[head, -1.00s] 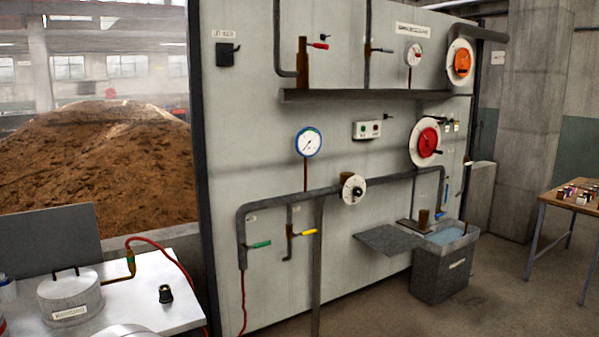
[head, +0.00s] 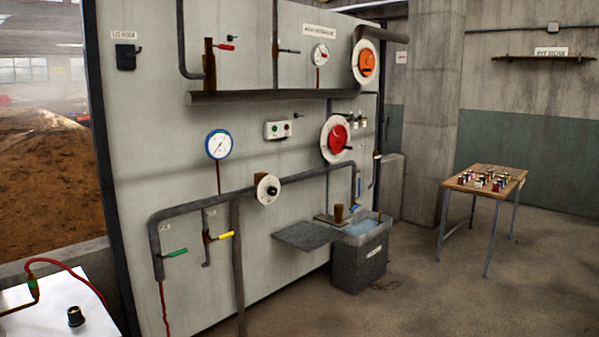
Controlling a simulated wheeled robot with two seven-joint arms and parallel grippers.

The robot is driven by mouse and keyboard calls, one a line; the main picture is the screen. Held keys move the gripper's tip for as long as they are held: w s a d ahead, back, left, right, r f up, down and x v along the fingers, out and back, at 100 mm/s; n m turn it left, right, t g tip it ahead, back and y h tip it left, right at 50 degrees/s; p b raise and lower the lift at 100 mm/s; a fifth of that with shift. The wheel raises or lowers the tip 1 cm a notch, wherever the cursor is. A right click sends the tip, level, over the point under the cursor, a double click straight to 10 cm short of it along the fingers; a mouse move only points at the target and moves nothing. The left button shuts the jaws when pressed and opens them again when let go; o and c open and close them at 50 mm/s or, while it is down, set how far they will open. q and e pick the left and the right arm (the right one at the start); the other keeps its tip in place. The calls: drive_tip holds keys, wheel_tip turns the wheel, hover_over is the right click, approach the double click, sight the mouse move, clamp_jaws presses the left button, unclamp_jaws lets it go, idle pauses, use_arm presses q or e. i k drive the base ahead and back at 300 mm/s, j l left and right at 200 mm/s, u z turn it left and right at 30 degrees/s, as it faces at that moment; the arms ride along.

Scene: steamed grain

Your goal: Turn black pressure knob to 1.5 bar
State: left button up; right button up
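A black knob (head: 271,190) sits at the centre of a round white dial (head: 262,187) on the grey pipe across the wall panel. The dial's markings are too small to read. A blue-rimmed pressure gauge (head: 218,144) is mounted above and to the left of it; its scale is too small to read. Another black knob (head: 75,316) stands loose on the white table at the lower left. Neither of my grippers shows in the head view.
The panel also carries green (head: 175,253) and yellow (head: 226,235) levers, a red wheel (head: 337,138) and an orange wheel (head: 366,63). A grey water tank (head: 359,265) stands below. A wooden table (head: 487,181) with small items is at right. Floor between is clear.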

sight(271, 190)
drive_tip(key=i+l, duration=0.1)
drive_tip(key=i, duration=0.4)
drive_tip(key=i+l+u, duration=0.1)
drive_tip(key=i, duration=0.4)
drive_tip(key=i+l, duration=0.2)
drive_tip(key=i, duration=0.25)
drive_tip(key=i+l+u, duration=0.1)
drive_tip(key=i, duration=0.4)
drive_tip(key=i+l, duration=0.25)
drive_tip(key=i, duration=0.25)
drive_tip(key=i+l+u, duration=0.1)
drive_tip(key=i, duration=0.35)
drive_tip(key=i+l, duration=0.35)
drive_tip(key=i, duration=0.15)
drive_tip(key=i+l+u, duration=0.1)
drive_tip(key=i+l, duration=0.15)
drive_tip(key=i, duration=0.2)
